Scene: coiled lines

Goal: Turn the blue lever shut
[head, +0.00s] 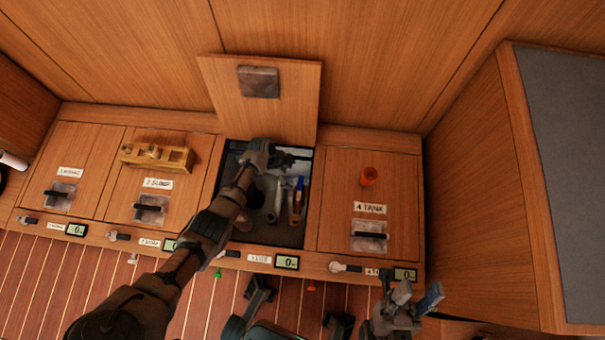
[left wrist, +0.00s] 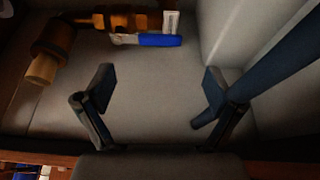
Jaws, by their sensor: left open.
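The blue lever (head: 299,188) is inside the open compartment (head: 262,236), toward its right side. In the left wrist view the blue lever (left wrist: 160,40) lies near the top, beside an orange-brown fitting (left wrist: 90,20) and roughly in line with it. A white tag (left wrist: 171,20) sits by it. My left gripper (head: 282,158) reaches into the compartment's back part.
The raised hatch lid (head: 280,95) stands behind the compartment. A grey tool-like piece (head: 274,203) lies left of the lever. A dark blue bar (left wrist: 265,75) crosses the right of the wrist view.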

